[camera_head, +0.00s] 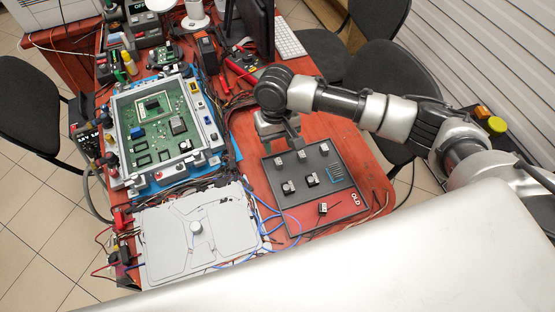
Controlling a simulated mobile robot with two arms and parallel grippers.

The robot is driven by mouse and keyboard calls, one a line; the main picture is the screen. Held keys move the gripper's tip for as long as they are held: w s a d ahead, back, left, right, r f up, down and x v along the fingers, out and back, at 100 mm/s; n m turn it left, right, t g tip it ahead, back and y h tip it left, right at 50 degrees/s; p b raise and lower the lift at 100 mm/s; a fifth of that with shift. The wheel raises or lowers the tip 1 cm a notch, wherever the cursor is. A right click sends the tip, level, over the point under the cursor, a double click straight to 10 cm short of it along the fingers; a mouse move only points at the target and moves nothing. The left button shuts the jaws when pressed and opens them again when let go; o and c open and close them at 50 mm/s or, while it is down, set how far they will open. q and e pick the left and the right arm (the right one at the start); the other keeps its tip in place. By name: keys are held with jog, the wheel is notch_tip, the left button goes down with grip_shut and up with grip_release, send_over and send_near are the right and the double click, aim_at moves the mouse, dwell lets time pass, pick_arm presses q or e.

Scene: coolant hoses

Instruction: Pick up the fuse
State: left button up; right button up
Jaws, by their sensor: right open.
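I cannot tell for sure which small part is the fuse. My right gripper (280,146) is open over the tray's back left edge, pointing down. The gripper and its wrist partly hide that corner. I cannot see whether it touches anything. My left gripper is not in view.
A framed green circuit board (160,125) stands to the left of the tray. A flat silver plate (195,235) lies at the front left. Blue and dark wires run between them and the tray. The red table (345,135) is bare behind the tray's right side.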

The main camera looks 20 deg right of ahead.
aim_at(278, 161)
jog(key=f, duration=0.3)
jog(key=s+f, duration=0.1)
jog(key=f, duration=0.2)
jog(key=shift+s+a, duration=0.1)
jog(key=shift+a, duration=0.1)
jog(key=shift+f, duration=0.4)
grip_shut()
